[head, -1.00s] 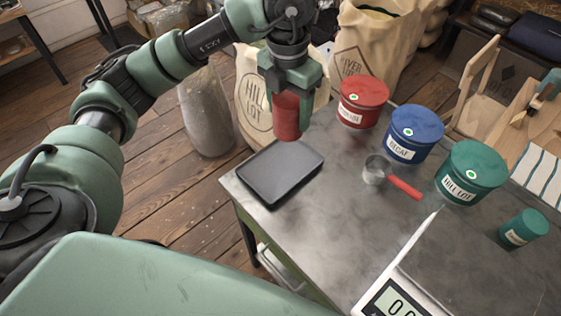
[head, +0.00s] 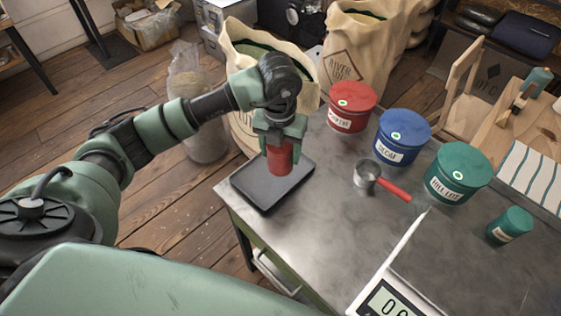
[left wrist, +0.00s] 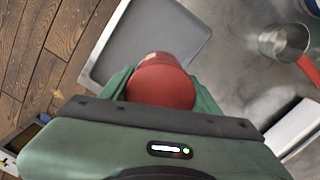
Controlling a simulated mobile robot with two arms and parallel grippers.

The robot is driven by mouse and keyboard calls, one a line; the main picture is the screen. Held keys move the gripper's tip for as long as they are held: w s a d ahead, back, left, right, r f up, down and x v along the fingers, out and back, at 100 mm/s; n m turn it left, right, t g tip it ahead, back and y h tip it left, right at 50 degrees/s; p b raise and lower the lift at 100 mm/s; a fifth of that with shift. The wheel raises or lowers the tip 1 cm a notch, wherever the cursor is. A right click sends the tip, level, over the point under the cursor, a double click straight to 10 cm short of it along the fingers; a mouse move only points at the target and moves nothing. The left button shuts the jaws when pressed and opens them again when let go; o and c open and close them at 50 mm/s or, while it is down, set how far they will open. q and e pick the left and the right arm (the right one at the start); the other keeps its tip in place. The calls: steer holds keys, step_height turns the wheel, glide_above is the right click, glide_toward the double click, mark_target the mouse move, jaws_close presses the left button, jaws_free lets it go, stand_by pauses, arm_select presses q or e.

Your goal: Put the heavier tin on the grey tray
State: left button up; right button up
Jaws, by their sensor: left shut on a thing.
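My left gripper (head: 279,145) is shut on a small red tin (head: 280,160), held upright with its lower part below the fingers. The tin also shows in the left wrist view (left wrist: 160,82) between the fingers. The grey tray (head: 255,192) lies at the table's far left corner. The tin is over the tray's far right part; I cannot tell whether its base touches the tray. A small green tin (head: 510,226) stands upright on the table at the right. My right gripper is out of view.
Large red (head: 352,107), blue (head: 402,137) and green (head: 458,174) canisters stand along the table's back. A metal scoop (head: 368,174) with a red handle lies before them. A scale (head: 390,296) sits at the front edge. The tray's near part is bare.

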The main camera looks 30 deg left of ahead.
mark_target(281, 166)
arm_select(q)
step_height(281, 166, down, 6)
steer(key=shift+r+p, duration=0.1)
steer(key=shift+p, duration=0.55)
steer(key=shift+f, duration=0.2)
steer(key=o, duration=1.6)
steer(key=shift+c, duration=0.2)
